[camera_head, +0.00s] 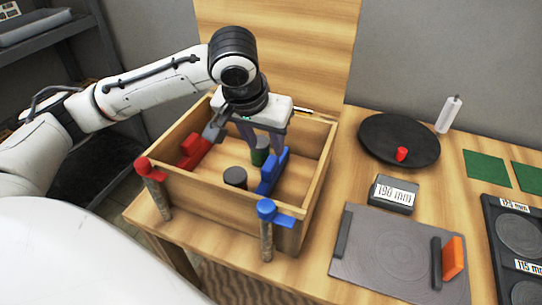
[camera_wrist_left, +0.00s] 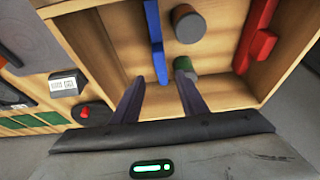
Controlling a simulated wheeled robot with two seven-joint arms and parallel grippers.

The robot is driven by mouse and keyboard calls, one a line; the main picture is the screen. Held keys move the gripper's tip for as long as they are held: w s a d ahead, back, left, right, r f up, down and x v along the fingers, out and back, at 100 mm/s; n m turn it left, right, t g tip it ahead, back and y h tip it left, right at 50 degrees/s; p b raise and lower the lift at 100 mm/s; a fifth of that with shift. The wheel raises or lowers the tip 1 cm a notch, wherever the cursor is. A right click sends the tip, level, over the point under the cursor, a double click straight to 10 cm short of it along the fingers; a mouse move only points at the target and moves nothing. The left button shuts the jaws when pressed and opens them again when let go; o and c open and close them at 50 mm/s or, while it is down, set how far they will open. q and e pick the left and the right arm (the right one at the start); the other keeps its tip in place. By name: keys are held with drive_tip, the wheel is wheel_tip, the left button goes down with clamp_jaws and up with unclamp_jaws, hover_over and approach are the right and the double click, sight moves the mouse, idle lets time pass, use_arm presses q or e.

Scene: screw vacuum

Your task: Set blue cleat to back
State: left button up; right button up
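The blue cleat (camera_head: 272,172), a long bar with a raised block, lies inside the wooden box (camera_head: 215,190) along its right side. In the left wrist view the blue cleat (camera_wrist_left: 156,42) lies ahead of the fingertips. My left gripper (camera_head: 261,143) hangs over the back part of the box, fingers down. Its two fingers (camera_wrist_left: 158,78) are spread with nothing between them. A red cleat (camera_head: 193,150) lies along the box's left side. My right gripper is not in view.
A green cylinder (camera_head: 260,152) and a dark grey cylinder (camera_head: 235,178) stand in the box. Red (camera_head: 148,167) and blue (camera_head: 268,209) knobs top posts at its front corners. A round black plate (camera_head: 385,130), label block (camera_head: 393,195) and grey plate (camera_head: 375,260) lie right.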

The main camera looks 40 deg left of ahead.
sight(271, 161)
use_arm(q)
drive_tip(key=x, duration=1)
drive_tip(key=shift+b, duration=0.35)
drive_tip(key=shift+c, duration=0.4)
clamp_jaws()
